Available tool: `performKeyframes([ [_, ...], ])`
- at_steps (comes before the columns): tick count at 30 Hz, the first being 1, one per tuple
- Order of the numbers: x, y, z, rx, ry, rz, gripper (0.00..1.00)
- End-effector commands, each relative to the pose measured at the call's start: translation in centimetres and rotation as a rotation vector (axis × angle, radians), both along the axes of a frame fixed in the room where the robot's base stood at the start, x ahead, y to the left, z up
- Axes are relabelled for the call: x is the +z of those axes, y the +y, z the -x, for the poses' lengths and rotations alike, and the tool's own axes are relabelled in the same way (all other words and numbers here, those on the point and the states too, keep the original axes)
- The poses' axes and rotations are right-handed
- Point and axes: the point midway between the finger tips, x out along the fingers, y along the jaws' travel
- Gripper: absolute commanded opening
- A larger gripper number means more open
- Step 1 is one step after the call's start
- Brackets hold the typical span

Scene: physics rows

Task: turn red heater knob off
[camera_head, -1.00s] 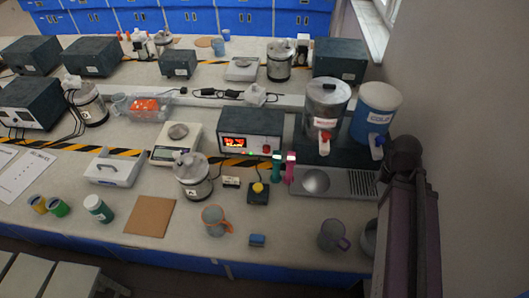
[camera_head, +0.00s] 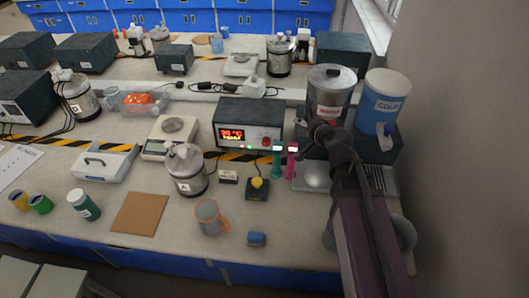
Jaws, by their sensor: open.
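The steel urn (camera_head: 332,82) with a red label stands at the right of the bench. Its red tap is hidden behind my arm. My gripper (camera_head: 318,130) is a small dark shape in front of the urn's lower part, about where the tap sits. It is open, but its fingers are hard to make out, and I cannot tell whether it touches the tap. A dark control box (camera_head: 250,113) with a lit red display stands left of the urn. It carries a small red knob (camera_head: 266,142) at its front right, clear of my gripper.
A blue and white COLD dispenser (camera_head: 383,105) with a blue tap stands right of the urn. A green and a pink handled item (camera_head: 291,160) stand close left of my arm. A metal drip tray (camera_head: 377,180) lies below. An orange-handled mug (camera_head: 209,218) is at the front.

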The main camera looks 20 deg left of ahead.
Motion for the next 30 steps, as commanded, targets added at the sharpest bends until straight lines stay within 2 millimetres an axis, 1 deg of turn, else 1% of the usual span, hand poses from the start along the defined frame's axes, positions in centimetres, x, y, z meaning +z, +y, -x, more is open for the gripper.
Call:
performKeyframes([
  [1, -0.5, 1.8, -0.2, -0.017, -0.023, -0.065, 0.82],
  [3, 0.0, 3.8, -0.5, -0.052, -0.052, -0.164, 0.82],
  [6, 0.6, 6.3, -0.7, -0.112, -0.082, -0.305, 0.82],
  [9, 1.0, 8.4, -0.7, -0.176, -0.099, -0.443, 0.82],
  [12, 1.0, 10.0, -0.6, -0.250, -0.103, -0.579, 0.82],
  [17, 0.3, 12.1, 0.0, -0.383, -0.088, -0.773, 0.82],
  [20, -0.8, 13.0, 0.5, -0.478, -0.064, -0.887, 0.82],
  [23, -2.3, 13.8, 1.3, -0.582, -0.030, -0.990, 0.82],
  [26, -4.2, 14.5, 2.3, -0.695, 0.011, -1.080, 0.82],
  [30, -7.6, 15.3, 4.2, -0.861, 0.075, -1.177, 0.82],
])
